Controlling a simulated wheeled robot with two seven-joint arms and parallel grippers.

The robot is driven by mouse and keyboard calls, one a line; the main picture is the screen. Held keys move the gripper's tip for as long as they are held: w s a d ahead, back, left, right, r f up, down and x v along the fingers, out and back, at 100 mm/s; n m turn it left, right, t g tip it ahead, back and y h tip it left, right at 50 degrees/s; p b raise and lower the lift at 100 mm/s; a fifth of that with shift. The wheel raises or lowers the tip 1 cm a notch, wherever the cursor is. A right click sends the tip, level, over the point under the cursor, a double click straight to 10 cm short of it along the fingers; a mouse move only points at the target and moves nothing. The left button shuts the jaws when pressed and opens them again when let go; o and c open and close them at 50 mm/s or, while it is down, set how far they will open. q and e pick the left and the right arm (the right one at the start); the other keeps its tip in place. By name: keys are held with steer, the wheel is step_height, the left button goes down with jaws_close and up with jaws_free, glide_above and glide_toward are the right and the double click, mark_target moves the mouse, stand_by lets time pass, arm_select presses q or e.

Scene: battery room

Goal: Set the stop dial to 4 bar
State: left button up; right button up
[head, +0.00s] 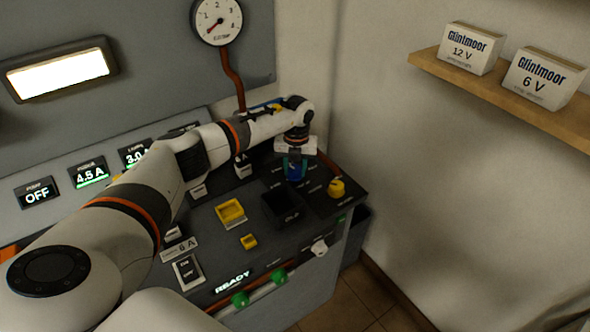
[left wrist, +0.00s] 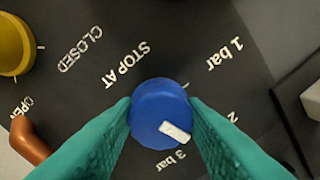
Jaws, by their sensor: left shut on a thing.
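The stop dial (left wrist: 160,105) is a round blue knob with a white pointer mark, on a dark panel under the words "STOP AT" in the left wrist view. Its mark sits on the lower right side, between the labels "2" and "3 bar"; "1 bar" is at upper right. No 4 bar label is readable. My left gripper (left wrist: 160,122) has its teal fingers on both sides of the dial, shut on it. In the head view the left gripper (head: 294,164) reaches down to the panel's back right, and the dial is mostly hidden. My right gripper is not in view.
A yellow knob (head: 336,188) stands close beside the dial, by the labels "CLOSED" and "OPEN". A round gauge (head: 217,20) on the wall has its needle near 0. A shelf (head: 500,95) holds two boxes.

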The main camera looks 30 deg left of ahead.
arm_select(q)
steer(key=m+b, duration=0.2)
steer(key=m, duration=0.3)
steer(key=shift+f+m+b, duration=0.1)
steer(key=shift+m+b, duration=0.2)
steer(key=m+b, duration=0.2)
steer(key=m, duration=0.3)
steer(key=m+b, duration=0.2)
steer(key=m, duration=0.3)
steer(key=shift+m+t, duration=0.3)
steer(key=shift+m, duration=0.1)
steer(key=m+b, duration=0.1)
steer(key=m, duration=0.3)
steer(key=shift+m, duration=0.4)
steer(key=shift+r, duration=0.2)
steer(key=o, duration=1)
